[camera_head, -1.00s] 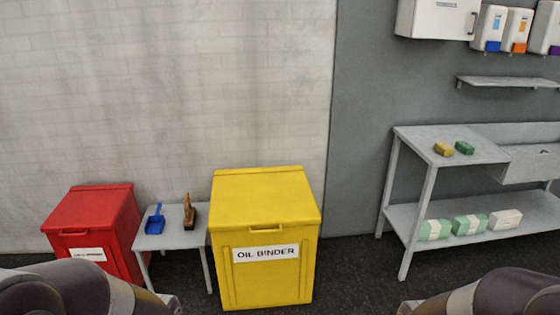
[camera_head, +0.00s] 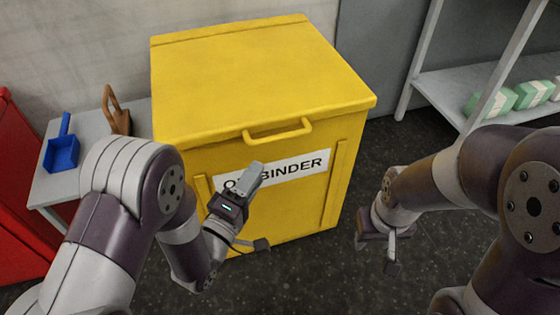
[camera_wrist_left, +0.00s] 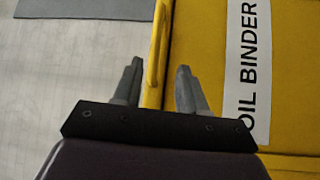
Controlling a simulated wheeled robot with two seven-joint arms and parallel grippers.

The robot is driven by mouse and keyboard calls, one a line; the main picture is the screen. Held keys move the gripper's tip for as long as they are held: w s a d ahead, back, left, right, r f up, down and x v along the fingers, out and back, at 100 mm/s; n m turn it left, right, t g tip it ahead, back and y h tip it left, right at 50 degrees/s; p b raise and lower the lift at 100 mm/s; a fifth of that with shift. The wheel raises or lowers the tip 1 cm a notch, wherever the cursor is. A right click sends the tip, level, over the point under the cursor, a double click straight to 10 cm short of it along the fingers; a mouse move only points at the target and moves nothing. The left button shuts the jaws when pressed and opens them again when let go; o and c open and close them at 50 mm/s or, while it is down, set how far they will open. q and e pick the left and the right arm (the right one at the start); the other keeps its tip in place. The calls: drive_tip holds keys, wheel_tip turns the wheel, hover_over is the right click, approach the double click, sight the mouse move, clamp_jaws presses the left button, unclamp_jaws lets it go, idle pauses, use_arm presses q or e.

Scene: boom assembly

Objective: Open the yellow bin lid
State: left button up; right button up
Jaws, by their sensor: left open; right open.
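The yellow bin (camera_head: 290,215) stands in front of me with an "OIL BINDER" label (camera_head: 298,172) on its front. Its yellow lid (camera_head: 250,80) is shut, and a yellow handle (camera_head: 280,132) sticks out from the lid's front edge. My left gripper (camera_head: 259,207) is open and empty, in front of the bin and just below the handle in the head view. In the left wrist view, the handle (camera_wrist_left: 157,50) lies ahead between the two open fingers, nearer the left one; contact cannot be told. My right gripper (camera_head: 380,252) is open and empty, to the right of the bin.
A small grey table (camera_head: 85,165) at left carries a blue dustpan (camera_head: 62,150) and a brown brush (camera_head: 118,115). A red bin (camera_head: 15,200) stands further left. A shelf rack (camera_head: 470,85) is at the back right. Dark floor (camera_head: 320,275) is free in front of the bin.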

sight(281, 137)
use_arm(q)
drive_tip(key=b+x, duration=0.3)
drive_tip(key=x, duration=0.8)
drive_tip(key=shift+w+d+r, duration=0.35)
drive_tip(key=shift+w, duration=0.1)
